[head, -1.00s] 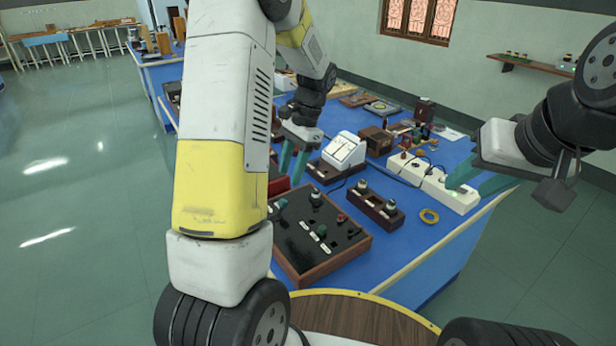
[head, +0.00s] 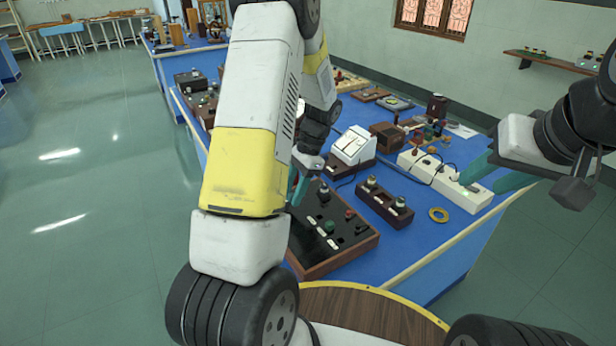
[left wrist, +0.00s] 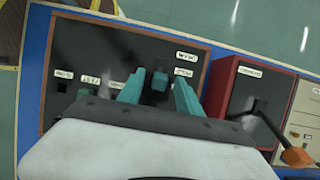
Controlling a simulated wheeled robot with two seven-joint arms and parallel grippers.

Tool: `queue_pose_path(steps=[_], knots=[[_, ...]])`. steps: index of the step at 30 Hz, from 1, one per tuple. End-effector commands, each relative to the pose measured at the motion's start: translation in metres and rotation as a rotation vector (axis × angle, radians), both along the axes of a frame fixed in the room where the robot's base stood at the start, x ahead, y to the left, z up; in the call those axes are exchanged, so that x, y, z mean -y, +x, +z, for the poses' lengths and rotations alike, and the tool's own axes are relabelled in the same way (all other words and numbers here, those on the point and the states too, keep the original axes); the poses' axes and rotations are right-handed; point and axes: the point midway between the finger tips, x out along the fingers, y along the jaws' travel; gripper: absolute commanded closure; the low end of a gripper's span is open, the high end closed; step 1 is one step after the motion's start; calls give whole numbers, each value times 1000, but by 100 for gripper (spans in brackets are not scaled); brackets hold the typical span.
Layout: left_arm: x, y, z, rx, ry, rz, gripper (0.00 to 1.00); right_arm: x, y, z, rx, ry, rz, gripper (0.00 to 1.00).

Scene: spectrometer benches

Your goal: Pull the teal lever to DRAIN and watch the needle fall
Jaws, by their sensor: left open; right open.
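The black-topped panel in a wooden frame (head: 350,252) sits at the near left of the blue bench. It also fills the upper left of the left wrist view (left wrist: 110,48). There a small teal block, apparently the lever's handle (left wrist: 160,82), stands between the two teal fingers of my open left gripper (left wrist: 160,95). I cannot tell whether either finger touches it. White labels beside it are too blurred to read. In the head view my arm partly hides the left gripper (head: 298,186) and the lever. My right gripper (head: 492,176) is open and empty near a white strip.
A white meter box (head: 352,146) stands behind the panel; its needle is too small to read. A red box (left wrist: 243,92) with an orange-tipped handle (left wrist: 298,157) is right of the panel in the wrist view. A two-post wooden block (head: 384,203) and yellow ring (head: 438,214) lie nearby.

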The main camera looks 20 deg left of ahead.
Motion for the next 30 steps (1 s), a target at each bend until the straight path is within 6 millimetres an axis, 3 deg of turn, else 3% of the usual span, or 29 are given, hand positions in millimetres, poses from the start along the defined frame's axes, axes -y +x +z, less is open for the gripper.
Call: queue_pose_path(steps=[3,9,20,30], knots=[[0,0,0,0,0,0,60,0,0,0,0,0,0,58],[0,0,0,0,0,0,99,0,0,0,0,0,0,58],[-1,-1,1,20,-17,2,100,0,0,0,0,0,0,58],[-12,-13,7,168,-145,7,100,0,0,0,0,0,0,58]])
